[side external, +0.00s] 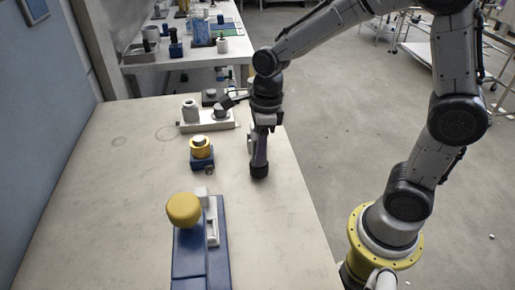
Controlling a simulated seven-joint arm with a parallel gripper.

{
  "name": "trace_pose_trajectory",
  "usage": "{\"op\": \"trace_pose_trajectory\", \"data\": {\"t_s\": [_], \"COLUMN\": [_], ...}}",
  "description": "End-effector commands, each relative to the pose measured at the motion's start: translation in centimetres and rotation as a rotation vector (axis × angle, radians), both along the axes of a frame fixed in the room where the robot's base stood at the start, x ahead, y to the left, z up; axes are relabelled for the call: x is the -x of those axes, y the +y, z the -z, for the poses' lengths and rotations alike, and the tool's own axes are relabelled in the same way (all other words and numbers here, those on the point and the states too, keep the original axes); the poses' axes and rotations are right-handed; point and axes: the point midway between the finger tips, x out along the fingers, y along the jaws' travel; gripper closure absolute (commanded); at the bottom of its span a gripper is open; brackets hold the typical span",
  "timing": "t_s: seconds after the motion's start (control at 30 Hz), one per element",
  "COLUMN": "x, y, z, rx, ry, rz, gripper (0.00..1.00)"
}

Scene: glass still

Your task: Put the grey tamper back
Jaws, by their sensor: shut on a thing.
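My gripper (260,150) points down over the right part of the pale bench, near its right edge. It is shut on a narrow grey upright thing, apparently the grey tamper, with a dark round lower end (259,172). My fingers hide part of it, and I cannot tell whether its lower end touches the bench. To the left and behind stands a low pale tray-like stand (206,127). A grey cylinder (190,111) is at its left, and a grey round piece (220,112) with a dark handle is at its right.
A blue fixture (202,250) with a yellow knob (184,209) is in front. The bench's left side is clear. A cluttered second bench (185,53) stands behind.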

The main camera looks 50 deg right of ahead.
Motion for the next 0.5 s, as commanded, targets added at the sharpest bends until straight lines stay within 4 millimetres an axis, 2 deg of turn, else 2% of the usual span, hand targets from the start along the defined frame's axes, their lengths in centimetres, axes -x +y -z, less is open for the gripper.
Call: {"op": "trace_pose_trajectory", "data": {"t_s": [0.5], "x": [-0.07], "y": [0.01], "z": [0.53], "rx": [-0.001], "ry": [-0.002], "rz": [0.0], "gripper": [1.0]}}
